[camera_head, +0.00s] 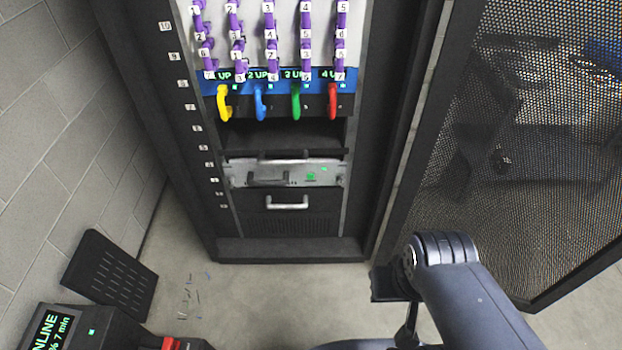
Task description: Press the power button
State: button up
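A silver rack unit (238,174) sits low in the open black rack. A small green lit square (311,176) shows on the right part of its front, with a smaller green light beside it. The green square may be the power button, but it is too small to tell, and no label is readable. My arm (462,290) comes in at the bottom right, in front of the rack and to its right. My gripper's fingers do not show, so I cannot see whether they are open or shut.
Yellow (223,103), blue (260,103), green (296,102) and red (333,102) cables hang above the unit. A black mesh door (520,150) stands open at right. A vented panel (110,275) and an "ONLINE" display box (60,328) are at lower left. Floor before the rack is mostly clear.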

jog(key=shift+s+f, duration=0.1)
grip_shut()
dwell(1.2)
